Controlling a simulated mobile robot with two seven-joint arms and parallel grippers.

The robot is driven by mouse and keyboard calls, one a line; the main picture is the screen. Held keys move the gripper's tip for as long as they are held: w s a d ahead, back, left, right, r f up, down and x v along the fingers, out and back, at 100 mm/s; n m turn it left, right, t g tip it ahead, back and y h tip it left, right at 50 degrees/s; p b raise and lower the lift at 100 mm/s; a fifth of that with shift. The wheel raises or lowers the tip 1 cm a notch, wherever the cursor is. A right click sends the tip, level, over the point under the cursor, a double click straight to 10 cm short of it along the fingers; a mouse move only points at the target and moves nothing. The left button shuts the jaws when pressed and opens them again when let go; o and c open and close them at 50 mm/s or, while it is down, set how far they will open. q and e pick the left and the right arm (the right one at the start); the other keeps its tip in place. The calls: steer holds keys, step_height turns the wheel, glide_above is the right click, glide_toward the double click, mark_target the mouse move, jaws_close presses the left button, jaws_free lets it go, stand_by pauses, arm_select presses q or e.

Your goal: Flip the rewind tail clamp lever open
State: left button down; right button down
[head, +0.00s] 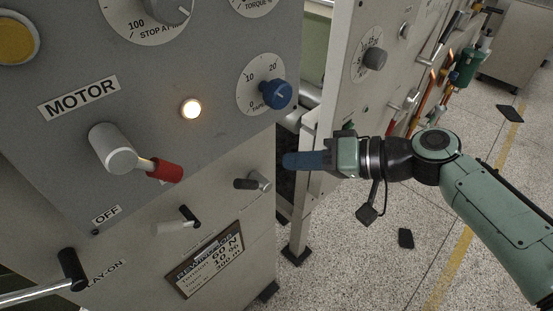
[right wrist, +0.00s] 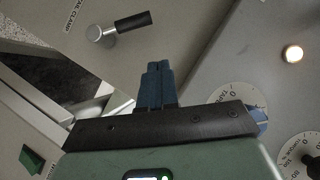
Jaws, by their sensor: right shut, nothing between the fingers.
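The tail clamp lever (head: 246,183) is a short black handle on a silver hub, on the lower beige panel in the head view. Its handle points left from the hub. In the right wrist view the lever (right wrist: 120,25) is at the top, beside the label reading "TAIL CLAMP" (right wrist: 72,15). My right gripper (head: 288,160) has blue fingers, shut and empty, pointing left just above and right of the lever in the head view. In the right wrist view the fingertips (right wrist: 155,66) are below the lever, apart from it. My left gripper is not in view.
A motor switch with a red tip (head: 165,170), a lit lamp (head: 191,109) and a blue dial knob (head: 277,94) are on the grey panel. Another black-tipped lever (head: 189,216) is below left. A beige upright (head: 325,100) stands behind the gripper.

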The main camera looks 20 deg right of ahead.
steer(key=shift+v, duration=1.8)
